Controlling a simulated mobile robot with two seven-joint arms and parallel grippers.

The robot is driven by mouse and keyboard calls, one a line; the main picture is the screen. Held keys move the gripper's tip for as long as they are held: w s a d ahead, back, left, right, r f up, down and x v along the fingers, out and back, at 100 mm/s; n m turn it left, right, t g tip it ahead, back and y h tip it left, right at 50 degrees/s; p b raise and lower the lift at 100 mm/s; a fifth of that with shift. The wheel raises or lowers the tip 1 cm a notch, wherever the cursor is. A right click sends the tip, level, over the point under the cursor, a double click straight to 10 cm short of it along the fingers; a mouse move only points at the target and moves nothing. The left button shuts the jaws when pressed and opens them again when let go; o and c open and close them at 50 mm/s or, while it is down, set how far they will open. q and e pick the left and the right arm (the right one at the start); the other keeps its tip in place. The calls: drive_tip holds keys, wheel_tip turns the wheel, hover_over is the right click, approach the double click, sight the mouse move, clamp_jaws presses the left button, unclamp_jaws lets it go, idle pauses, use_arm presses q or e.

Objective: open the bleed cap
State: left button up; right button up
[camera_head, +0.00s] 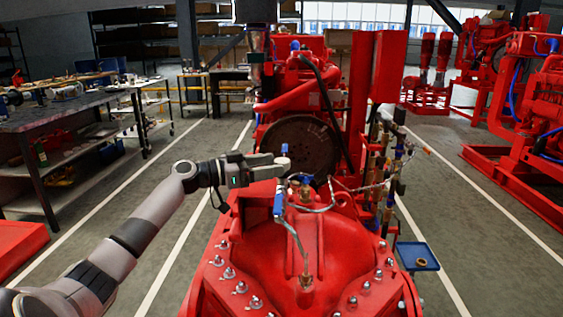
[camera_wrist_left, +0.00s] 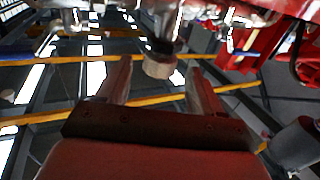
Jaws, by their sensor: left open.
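My left gripper (camera_head: 272,165) reaches in from the left over the red pump casing (camera_head: 335,232), beside the small fittings on top. In the left wrist view its two fingers (camera_wrist_left: 158,72) stand wide apart, with nothing clamped between them. A short round piece with a tan end (camera_wrist_left: 160,65) shows in the gap between the fingertips; it looks like the bleed cap. I cannot tell how deep it sits between the fingers, and no contact is visible. In the head view a small pale piece with a blue top (camera_head: 284,149) shows at the fingertips. My right gripper is not in view.
A blue valve handle (camera_head: 279,201) and a curved metal pipe (camera_head: 296,240) stand just below the gripper. Thin hoses and wiring (camera_head: 385,165) crowd the right side. A blue tray (camera_head: 418,257) is at lower right. A workbench (camera_head: 60,115) stands left across free floor.

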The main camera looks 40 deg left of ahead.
sight(282, 160)
use_arm(q)
drive_tip(key=shift+p+x, duration=0.35)
drive_tip(key=shift+x, duration=1.5)
drive_tip(key=c, duration=1)
